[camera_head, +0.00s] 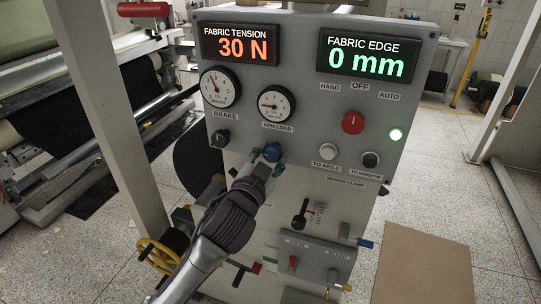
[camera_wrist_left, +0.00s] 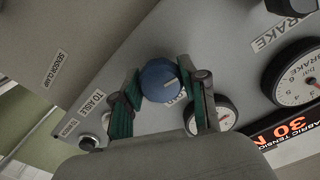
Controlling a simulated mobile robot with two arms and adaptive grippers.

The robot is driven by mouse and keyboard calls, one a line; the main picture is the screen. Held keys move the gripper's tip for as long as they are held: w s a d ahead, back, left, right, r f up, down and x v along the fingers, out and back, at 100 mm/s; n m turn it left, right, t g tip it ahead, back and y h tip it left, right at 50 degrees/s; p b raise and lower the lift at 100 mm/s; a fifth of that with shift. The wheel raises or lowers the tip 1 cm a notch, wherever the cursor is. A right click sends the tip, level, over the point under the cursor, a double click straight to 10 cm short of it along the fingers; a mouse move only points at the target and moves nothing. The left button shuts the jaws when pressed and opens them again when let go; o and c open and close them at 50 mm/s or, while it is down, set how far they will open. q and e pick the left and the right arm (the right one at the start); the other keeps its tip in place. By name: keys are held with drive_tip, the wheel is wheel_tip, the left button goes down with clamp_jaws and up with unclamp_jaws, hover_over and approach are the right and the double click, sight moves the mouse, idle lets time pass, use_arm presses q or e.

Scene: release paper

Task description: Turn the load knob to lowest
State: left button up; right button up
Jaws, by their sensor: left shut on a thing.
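The blue load knob (camera_head: 272,151) sits on the grey control panel (camera_head: 300,60), below the arm load gauge (camera_head: 276,104). That gauge's needle points to the left. My left gripper (camera_head: 268,157) is at the blue knob, with its arm coming up from below. In the left wrist view, the green-padded fingers of the gripper (camera_wrist_left: 158,72) stand on either side of the blue knob (camera_wrist_left: 160,83), shut on it. A pale line shows on the knob's face. My right gripper is in neither view.
A black brake knob (camera_head: 220,138) is to the left, under the brake gauge (camera_head: 220,87). A red selector (camera_head: 353,122), a white button (camera_head: 328,151) and a dark button (camera_head: 370,159) are to the right. Displays read 30 N and 0 mm. A grey post (camera_head: 100,90) stands at left.

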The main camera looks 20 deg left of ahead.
use_arm(q)
drive_tip(key=n, duration=0.4)
drive_tip(key=shift+n+p, duration=0.4)
drive_tip(key=n+p, duration=0.2)
drive_tip(key=n, duration=0.3)
drive_tip(key=shift+d+n, duration=0.1)
drive_tip(key=shift+n, duration=0.3)
drive_tip(key=o, duration=1.1)
drive_tip(key=shift+o, duration=0.2)
drive_tip(key=s, duration=1.2)
drive_tip(key=shift+a, duration=0.2)
